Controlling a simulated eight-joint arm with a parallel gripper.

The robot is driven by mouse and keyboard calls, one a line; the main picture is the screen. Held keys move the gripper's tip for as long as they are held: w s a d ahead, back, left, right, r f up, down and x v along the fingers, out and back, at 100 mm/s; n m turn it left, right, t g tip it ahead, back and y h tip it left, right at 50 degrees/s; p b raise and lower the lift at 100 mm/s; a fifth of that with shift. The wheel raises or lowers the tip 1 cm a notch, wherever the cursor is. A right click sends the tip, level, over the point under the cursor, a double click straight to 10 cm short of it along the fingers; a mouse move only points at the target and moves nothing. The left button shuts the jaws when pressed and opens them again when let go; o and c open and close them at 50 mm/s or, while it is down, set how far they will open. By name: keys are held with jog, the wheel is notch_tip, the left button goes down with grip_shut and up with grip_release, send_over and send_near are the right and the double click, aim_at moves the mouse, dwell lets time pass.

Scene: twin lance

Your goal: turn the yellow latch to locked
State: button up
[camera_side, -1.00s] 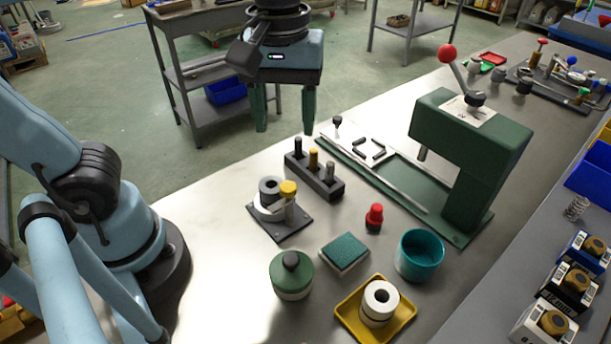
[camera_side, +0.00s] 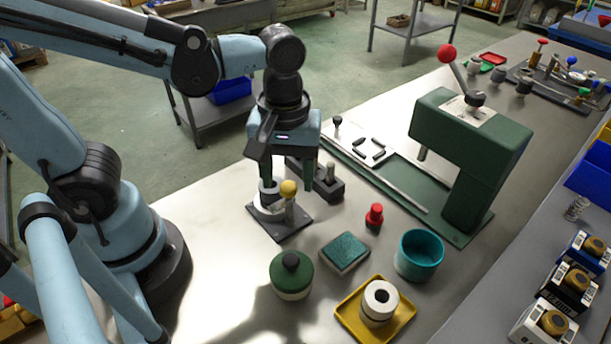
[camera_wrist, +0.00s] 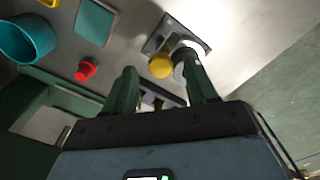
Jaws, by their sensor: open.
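The yellow latch knob (camera_side: 288,188) sits on a short post on a small fixture with a dark square base plate (camera_side: 272,228). A grey ring-shaped part (camera_side: 268,190) stands beside the knob on the same plate. My gripper (camera_side: 288,182) is open, fingers pointing down, just behind and above the fixture; its left finger partly covers the grey ring. In the wrist view the knob (camera_wrist: 160,66) lies ahead between the two green fingers, closer to the right one. I cannot tell whether a finger touches the fixture.
A dark block with pegs (camera_side: 328,184) stands right behind the fixture, partly hidden by my gripper. A red knob (camera_side: 374,215), teal pad (camera_side: 345,252), green-lidded jar (camera_side: 291,272), teal cup (camera_side: 419,254) and yellow tray (camera_side: 350,318) stand nearby. A green press (camera_side: 470,145) rises at right.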

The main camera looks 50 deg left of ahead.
jog(key=shift+f, duration=0.55)
jog(key=c, duration=1.1)
jog(key=shift+o, duration=0.2)
